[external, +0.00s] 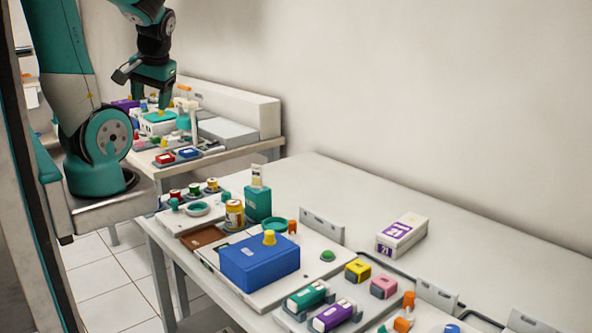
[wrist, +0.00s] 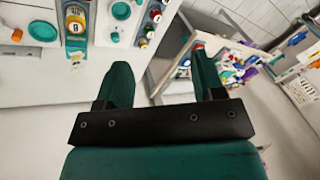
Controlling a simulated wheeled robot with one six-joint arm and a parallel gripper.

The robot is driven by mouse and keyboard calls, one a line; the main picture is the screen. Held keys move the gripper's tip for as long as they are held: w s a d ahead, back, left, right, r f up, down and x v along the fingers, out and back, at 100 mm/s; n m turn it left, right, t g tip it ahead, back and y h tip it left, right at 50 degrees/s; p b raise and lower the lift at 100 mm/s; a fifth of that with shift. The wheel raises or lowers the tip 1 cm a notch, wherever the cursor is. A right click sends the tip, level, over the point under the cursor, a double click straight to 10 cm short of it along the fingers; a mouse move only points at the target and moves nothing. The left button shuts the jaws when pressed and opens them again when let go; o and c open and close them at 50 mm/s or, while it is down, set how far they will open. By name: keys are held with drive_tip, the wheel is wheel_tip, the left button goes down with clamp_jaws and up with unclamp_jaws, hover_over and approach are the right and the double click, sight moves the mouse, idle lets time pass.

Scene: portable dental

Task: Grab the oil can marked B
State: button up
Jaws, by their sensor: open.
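A blue box with a yellow knob (external: 258,264) and a teal dish (external: 275,224) stand on the table beside the cans. A white and purple box (external: 401,236) stands behind. A second table with many items (external: 160,150) is at the back. The right rear of the table (external: 470,255) is clear.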

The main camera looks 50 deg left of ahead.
drive_tip(key=w+d+f+n+h+b, duration=0.25)
drive_tip(key=w+f+n+b, duration=0.2)
drive_tip(key=w+f, duration=0.4)
drive_tip(key=n+h+b, duration=0.2)
drive_tip(key=n, duration=0.4)
hover_over(235, 214)
drive_tip(key=a, duration=0.2)
wheel_tip(235, 214, down, 7)
drive_tip(key=f, duration=0.7)
drive_tip(key=w+f, duration=0.1)
drive_tip(key=f, duration=0.3)
drive_tip(key=shift+f, duration=0.2)
drive_tip(key=shift+w+f, duration=0.1)
drive_tip(key=shift+f, duration=2.85)
drive_tip(key=shift+c, duration=0.4)
drive_tip(key=c, duration=0.6)
